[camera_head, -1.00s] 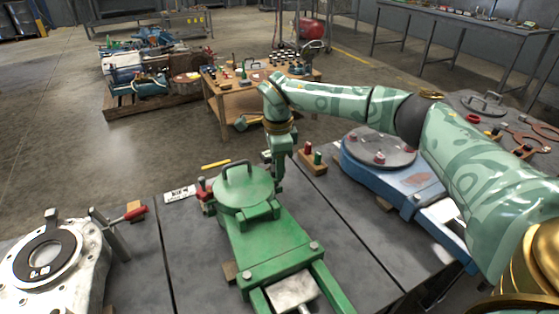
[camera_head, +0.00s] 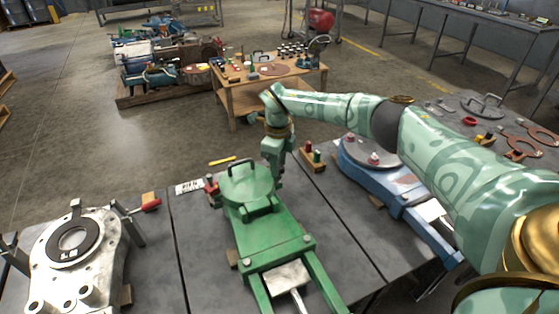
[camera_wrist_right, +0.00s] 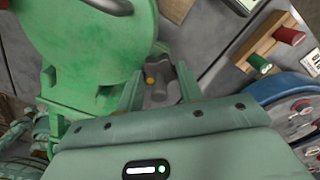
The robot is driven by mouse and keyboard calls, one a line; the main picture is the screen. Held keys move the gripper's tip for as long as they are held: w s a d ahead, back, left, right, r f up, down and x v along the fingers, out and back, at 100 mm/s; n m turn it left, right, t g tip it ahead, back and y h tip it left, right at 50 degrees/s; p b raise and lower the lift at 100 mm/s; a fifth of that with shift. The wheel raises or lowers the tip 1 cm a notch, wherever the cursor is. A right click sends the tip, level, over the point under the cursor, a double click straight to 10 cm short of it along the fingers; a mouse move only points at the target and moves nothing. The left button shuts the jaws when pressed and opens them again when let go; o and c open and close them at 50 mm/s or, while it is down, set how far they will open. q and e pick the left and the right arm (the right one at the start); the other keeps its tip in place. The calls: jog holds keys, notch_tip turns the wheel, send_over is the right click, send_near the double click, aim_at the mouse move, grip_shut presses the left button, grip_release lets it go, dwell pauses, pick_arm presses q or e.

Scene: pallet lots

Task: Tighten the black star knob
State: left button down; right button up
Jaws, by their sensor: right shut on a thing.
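The black star knob (camera_wrist_right: 158,86), dark with a yellow centre, shows in the right wrist view beside the green round lid (camera_wrist_right: 85,35). My right gripper (camera_wrist_right: 159,88) is shut on it, with one finger on each side. In the head view my right gripper (camera_head: 279,182) points down at the right edge of the green machine (camera_head: 265,230), and it hides the knob there. The lid (camera_head: 247,186) lies flat with its handle on top. My left gripper is not in view.
A wooden block (camera_head: 308,164) with a red and a green peg stands right of the gripper, near the blue machine (camera_head: 385,182). A pale metal housing (camera_head: 95,268) with a red-handled tool (camera_head: 150,205) is at the left. The grey tabletop between housing and green machine is mostly clear.

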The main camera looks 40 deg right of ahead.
jog(key=shift+w, duration=0.1)
dwell(0.3)
jog(key=o, duration=1)
jog(key=shift+r, duration=0.1)
pick_arm(q)
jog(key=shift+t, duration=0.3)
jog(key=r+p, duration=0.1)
jog(key=p, duration=0.1)
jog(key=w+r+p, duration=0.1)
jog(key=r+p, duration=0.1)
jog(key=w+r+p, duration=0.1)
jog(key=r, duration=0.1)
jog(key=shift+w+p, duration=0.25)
jog(key=shift+p, duration=0.15)
pick_arm(e)
notch_tip(320, 180, up, 16)
